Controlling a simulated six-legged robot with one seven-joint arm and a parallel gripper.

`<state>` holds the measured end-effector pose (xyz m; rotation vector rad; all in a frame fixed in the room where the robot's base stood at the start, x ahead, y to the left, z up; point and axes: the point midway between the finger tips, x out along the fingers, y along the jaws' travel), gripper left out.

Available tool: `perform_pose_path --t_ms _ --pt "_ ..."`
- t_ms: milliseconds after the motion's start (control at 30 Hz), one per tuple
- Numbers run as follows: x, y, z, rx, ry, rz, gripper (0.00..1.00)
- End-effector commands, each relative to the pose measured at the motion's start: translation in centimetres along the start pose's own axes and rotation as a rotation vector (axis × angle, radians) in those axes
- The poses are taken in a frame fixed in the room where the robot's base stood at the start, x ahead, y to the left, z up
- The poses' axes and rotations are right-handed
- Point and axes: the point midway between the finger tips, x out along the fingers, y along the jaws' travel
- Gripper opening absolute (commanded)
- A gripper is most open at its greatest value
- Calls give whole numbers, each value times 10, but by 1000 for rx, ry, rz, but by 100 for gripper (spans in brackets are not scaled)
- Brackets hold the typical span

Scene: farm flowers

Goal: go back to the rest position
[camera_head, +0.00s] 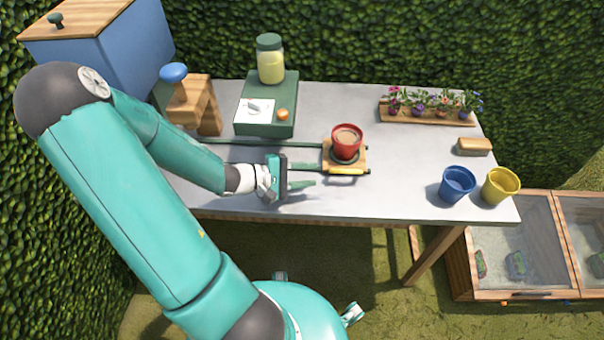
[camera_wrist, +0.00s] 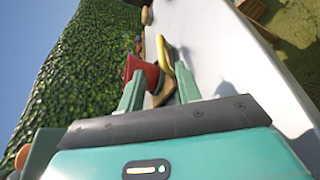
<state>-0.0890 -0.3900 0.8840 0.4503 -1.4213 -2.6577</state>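My gripper (camera_head: 303,175) is over the left front part of the grey table (camera_head: 300,205), its two fingers pointing right. The fingers are apart with nothing between them, and they also show spread in the wrist view (camera_wrist: 158,92). A red pot (camera_head: 347,143) filled with brown soil stands upright on a small wooden block (camera_head: 330,158), just beyond the fingertips. It also shows in the wrist view (camera_wrist: 148,72). A yellow-handled tool (camera_head: 347,171) lies at the front of the block, close to the fingertips.
A green box (camera_head: 266,118) with a jar (camera_head: 270,60) and a wooden stand (camera_head: 205,105) are at the back left. A flower planter (camera_head: 425,116), a brush-like block (camera_head: 474,146), a blue pot (camera_head: 457,184) and a yellow pot (camera_head: 500,186) stand right. The table's middle right is clear.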

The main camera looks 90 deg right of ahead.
Motion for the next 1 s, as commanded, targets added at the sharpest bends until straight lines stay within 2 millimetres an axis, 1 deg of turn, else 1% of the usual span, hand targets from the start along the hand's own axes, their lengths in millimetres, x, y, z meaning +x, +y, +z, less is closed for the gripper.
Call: perform_pose_path --t_ms 33,167,767,867,967,1000 --pt "-6 0 0 0 2 -1 34" --pt "-12 0 0 -1 0 0 34" --pt "-12 0 0 0 0 -2 34" --pt "-21 -1 -2 9 20 -21 34" --pt "-47 -3 -6 27 71 -72 34" --pt "-62 -4 -8 35 101 -102 34"
